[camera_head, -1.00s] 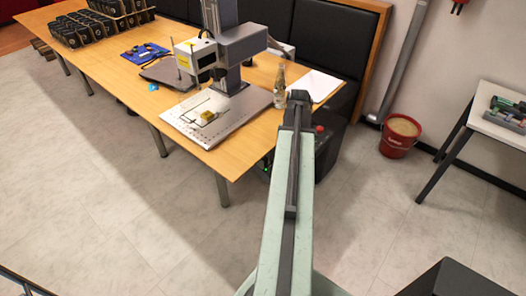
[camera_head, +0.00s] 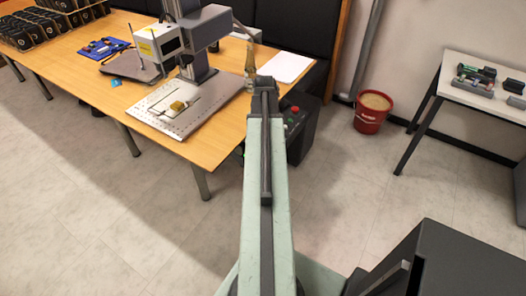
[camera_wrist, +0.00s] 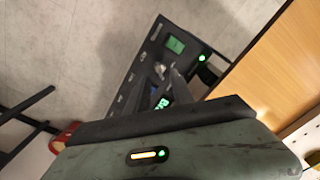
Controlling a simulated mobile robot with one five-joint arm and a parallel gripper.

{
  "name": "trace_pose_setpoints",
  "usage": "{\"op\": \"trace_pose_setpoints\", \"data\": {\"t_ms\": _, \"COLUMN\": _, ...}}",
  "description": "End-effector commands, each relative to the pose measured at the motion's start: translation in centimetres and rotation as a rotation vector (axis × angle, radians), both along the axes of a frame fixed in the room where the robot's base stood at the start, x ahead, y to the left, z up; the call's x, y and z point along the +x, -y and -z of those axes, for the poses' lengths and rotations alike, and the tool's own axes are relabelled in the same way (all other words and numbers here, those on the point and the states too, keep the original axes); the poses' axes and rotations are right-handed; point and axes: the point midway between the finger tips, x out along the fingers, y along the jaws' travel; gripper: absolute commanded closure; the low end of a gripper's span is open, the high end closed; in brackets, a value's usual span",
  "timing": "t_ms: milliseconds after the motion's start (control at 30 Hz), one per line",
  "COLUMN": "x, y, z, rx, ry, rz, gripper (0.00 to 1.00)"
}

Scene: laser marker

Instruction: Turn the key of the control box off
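The control box (camera_head: 302,130) is a dark box beside the table's right end, with a red button on top. My arm hides part of it. In the wrist view its dark panel (camera_wrist: 147,50) shows a green-lit display, a bright green light and small white labels. A small silvery part, perhaps the key (camera_wrist: 158,69), shows at the panel's middle, but its position is unclear. My gripper (camera_wrist: 163,82) is over the panel, with its grey fingers partly covering it. The gap between the fingertips and any contact with the key are unclear.
A red bucket (camera_head: 371,113) stands on the floor to the right, near a white side table (camera_head: 465,98). The floor between is clear.

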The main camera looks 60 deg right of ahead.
Motion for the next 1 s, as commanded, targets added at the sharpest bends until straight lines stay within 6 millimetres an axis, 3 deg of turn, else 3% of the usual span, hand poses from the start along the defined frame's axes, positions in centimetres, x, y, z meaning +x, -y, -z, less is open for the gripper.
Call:
{"op": "trace_pose_setpoints", "data": {"t_ms": 33, "x": 0.0, "y": 0.0, "z": 2.0, "rx": 0.0, "ry": 0.0, "rz": 0.0, "gripper": 0.72}}
{"op": "trace_pose_setpoints", "data": {"t_ms": 200, "x": 0.0, "y": 0.0, "z": 4.1, "rx": 0.0, "ry": 0.0, "rz": 0.0, "gripper": 0.72}}
{"op": "trace_pose_setpoints", "data": {"t_ms": 500, "x": 0.1, "y": 0.0, "z": 4.0, "rx": 0.0, "ry": 0.0, "rz": -0.001, "gripper": 0.72}}
{"op": "trace_pose_setpoints", "data": {"t_ms": 600, "x": 0.1, "y": 0.0, "z": 4.0, "rx": 0.0, "ry": 0.0, "rz": -0.001, "gripper": 1.0}}
{"op": "trace_pose_setpoints", "data": {"t_ms": 733, "x": 0.1, "y": -0.1, "z": 4.0, "rx": 0.0, "ry": 0.0, "rz": -0.001, "gripper": 1.0}}
{"op": "trace_pose_setpoints", "data": {"t_ms": 767, "x": 0.2, "y": -0.9, "z": 4.0, "rx": 0.0, "ry": 0.0, "rz": -0.006, "gripper": 1.0}}
{"op": "trace_pose_setpoints", "data": {"t_ms": 1000, "x": 0.2, "y": -0.3, "z": 4.0, "rx": 0.003, "ry": 0.0, "rz": -0.031, "gripper": 1.0}}
